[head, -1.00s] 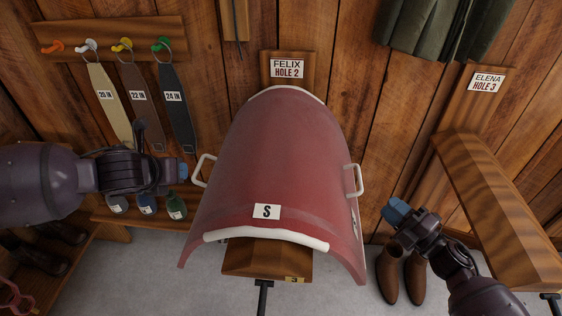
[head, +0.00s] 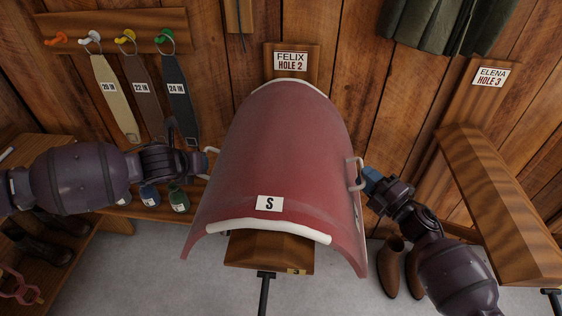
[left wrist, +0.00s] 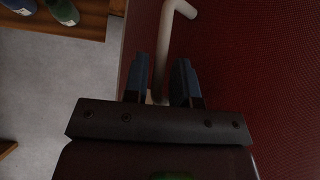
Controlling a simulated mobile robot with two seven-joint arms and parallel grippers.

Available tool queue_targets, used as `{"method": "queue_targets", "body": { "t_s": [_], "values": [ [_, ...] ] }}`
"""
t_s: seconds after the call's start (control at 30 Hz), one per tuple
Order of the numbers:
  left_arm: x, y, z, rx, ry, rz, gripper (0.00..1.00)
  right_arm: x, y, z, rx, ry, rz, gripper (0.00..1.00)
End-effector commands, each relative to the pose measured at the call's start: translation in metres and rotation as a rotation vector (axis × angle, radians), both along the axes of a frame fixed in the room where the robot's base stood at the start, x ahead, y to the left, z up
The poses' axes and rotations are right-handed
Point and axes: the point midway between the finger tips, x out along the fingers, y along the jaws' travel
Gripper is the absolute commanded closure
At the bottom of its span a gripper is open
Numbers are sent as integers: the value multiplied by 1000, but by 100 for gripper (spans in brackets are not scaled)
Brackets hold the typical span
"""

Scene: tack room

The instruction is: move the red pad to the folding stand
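The red pad (head: 275,150) lies draped over a wooden wall rack (head: 268,252). It has white edging, a label "S" and a pale handle on each side. My left gripper (head: 203,163) is at the pad's left handle (head: 211,151). In the left wrist view its two fingers (left wrist: 160,85) stand apart on either side of the pale handle bar (left wrist: 163,50), with gaps visible. My right gripper (head: 368,180) is close beside the right handle (head: 356,173); its finger opening and any contact are unclear. I see no folding stand.
An empty wooden rack (head: 492,205) juts out at right, with brown boots (head: 390,268) on the floor. Hanging straps (head: 115,95) and a bench with bottles (head: 178,198) are at left. A green cloth (head: 435,22) hangs upper right.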

Motion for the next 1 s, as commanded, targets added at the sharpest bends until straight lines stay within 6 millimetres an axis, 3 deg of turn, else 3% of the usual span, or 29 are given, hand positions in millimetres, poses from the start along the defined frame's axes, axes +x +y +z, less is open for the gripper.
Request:
{"method": "queue_targets", "body": {
  "t_s": [0.53, 0.7, 1.0],
  "values": [
    [11, -2, -11, -1, 0, -1, 75, 11, 11, 2, 1, 0, 1, 75],
    [11, -2, -11, 0, 0, -1, 99, 11, 11, 2, 0, 0, 1, 99],
    [11, -2, -11, 1, 0, -1, 100, 11, 11, 2, 0, 0, 1, 100]
  ]
}}
